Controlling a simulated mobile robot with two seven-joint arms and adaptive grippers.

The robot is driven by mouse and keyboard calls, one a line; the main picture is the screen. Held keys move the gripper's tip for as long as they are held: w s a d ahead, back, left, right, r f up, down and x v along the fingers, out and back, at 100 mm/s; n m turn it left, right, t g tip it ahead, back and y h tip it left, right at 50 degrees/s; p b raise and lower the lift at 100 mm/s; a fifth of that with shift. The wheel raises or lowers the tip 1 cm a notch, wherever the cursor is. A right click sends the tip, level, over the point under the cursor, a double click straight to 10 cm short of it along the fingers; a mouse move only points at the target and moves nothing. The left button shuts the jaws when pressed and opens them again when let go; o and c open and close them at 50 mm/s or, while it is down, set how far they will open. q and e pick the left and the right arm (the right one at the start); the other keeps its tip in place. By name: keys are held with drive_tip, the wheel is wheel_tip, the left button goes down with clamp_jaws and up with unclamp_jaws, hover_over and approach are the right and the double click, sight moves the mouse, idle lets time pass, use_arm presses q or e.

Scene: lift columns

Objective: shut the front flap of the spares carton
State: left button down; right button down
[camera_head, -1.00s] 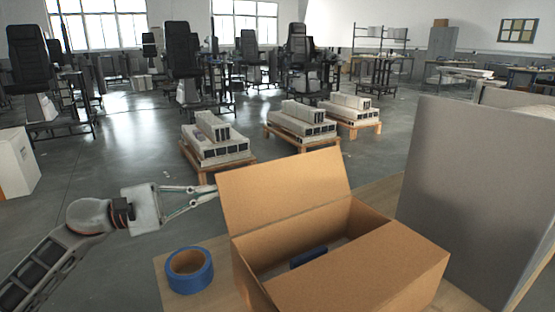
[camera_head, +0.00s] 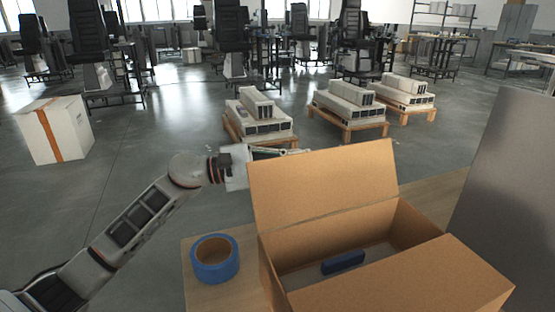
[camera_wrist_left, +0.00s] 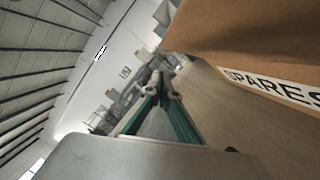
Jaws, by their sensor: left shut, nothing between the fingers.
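The open cardboard carton (camera_head: 400,290) stands on a wooden table. One flap (camera_head: 325,185) stands up along its far side, leaning outward; a near flap (camera_head: 415,280) lies flat over part of the opening. A blue block (camera_head: 343,262) lies inside. In the left wrist view the carton (camera_wrist_left: 240,35) fills the upper right, with a "SPARES" label (camera_wrist_left: 275,85) on it. My left gripper (camera_head: 285,151) is shut and empty, on the outer far side of the raised flap, its fingers partly hidden by it. The fingers (camera_wrist_left: 160,85) also show in the left wrist view, pointing past the carton. My right gripper is out of view.
A blue tape roll (camera_head: 215,258) sits on the table (camera_head: 210,298) left of the carton. A grey panel (camera_head: 510,190) rises at the right. Pallets with stacked parts (camera_head: 260,120) and a white box (camera_head: 55,130) stand on the floor beyond.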

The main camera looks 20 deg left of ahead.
sight(311, 155)
use_arm(q)
drive_tip(key=shift+s+d+r+p, duration=0.2)
drive_tip(key=shift+s+d+r, duration=0.25)
drive_tip(key=shift+d, duration=0.2)
drive_tip(key=shift+s+d+r+p, duration=0.2)
drive_tip(key=shift+s+d+r, duration=0.15)
drive_tip(key=shift+d+r, duration=0.2)
drive_tip(key=shift+s+d, duration=0.15)
drive_tip(key=shift+d, duration=0.1)
drive_tip(key=shift+s+d, duration=0.1)
drive_tip(key=shift+d, duration=0.05)
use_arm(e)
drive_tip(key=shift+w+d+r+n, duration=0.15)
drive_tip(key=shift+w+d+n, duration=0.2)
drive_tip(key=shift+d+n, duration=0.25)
